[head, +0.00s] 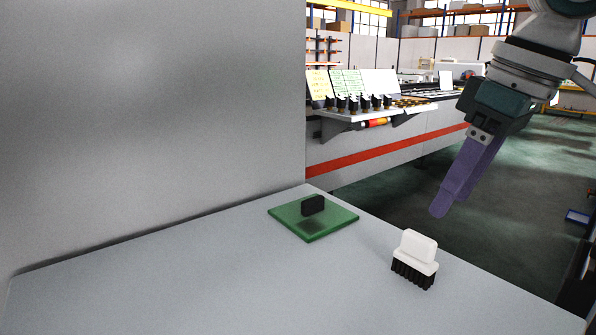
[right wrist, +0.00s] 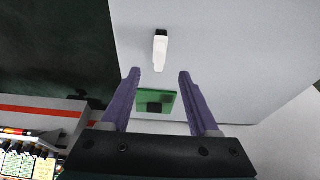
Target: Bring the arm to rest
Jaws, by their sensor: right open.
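My right gripper (head: 440,212) comes in from the upper right in the head view, with purple fingers pointing down and left. It is empty and hangs above and to the right of the table, clear of everything on it. In the right wrist view its two fingers (right wrist: 159,76) stand apart with nothing between them touching. My left gripper is not in view.
The grey table (head: 200,280) bears a white brush with black bristles (head: 415,252) and a green plate (head: 285,213) with a black block (head: 312,205). A tall grey panel (head: 150,110) closes off the left. Behind stands a workbench (head: 400,133). The table's left part is bare.

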